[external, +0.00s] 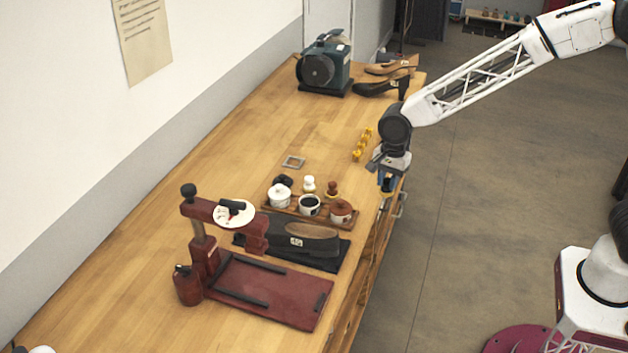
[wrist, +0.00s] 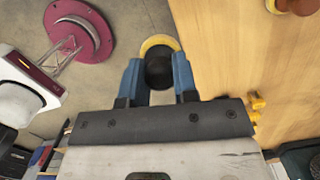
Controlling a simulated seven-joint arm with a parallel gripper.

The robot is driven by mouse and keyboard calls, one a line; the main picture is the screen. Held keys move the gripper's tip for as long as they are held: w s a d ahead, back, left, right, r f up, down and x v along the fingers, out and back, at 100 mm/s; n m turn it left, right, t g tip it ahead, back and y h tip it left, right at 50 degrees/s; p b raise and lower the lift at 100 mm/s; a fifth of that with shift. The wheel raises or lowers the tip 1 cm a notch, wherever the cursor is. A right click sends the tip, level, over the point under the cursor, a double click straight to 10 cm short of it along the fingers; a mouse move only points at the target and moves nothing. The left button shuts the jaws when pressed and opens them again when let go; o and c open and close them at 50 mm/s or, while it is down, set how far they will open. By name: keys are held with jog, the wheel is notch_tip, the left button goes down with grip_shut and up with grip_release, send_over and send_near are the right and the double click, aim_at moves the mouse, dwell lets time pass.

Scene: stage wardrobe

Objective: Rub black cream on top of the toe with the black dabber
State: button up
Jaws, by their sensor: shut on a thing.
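My gripper (external: 388,182) is at the right edge of the bench, beside the cream tray. In the wrist view its blue fingers (wrist: 159,80) are shut on a round black thing with a yellow rim, which looks like the black dabber (wrist: 158,72); the floor shows beneath it. The black shoe (external: 283,234) lies with its tan inside showing on a dark mat (external: 330,262), nearer the camera than the tray. Which end is the toe is hard to tell. An open pot of black cream (external: 310,205) stands in the middle of the wooden tray (external: 347,222).
Behind are a black round object (external: 283,181), a white dabber (external: 309,184) and a brown dabber (external: 332,188). A red stand (external: 262,290) has an arm reaching near the shoe.

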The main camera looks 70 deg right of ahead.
jog(key=w+a+r, duration=0.2)
jog(key=w+a, duration=0.2)
jog(key=w, duration=0.6)
jog(key=w+a+r, duration=0.1)
jog(key=w+a, duration=0.3)
jog(key=w, duration=0.6)
jog(key=shift+w+a+r, duration=0.25)
jog(key=shift+r, duration=0.15)
jog(key=shift+f, duration=0.2)
jog(key=shift+f, duration=2.4)
jog(key=shift+f, duration=0.85)
dwell(2.0)
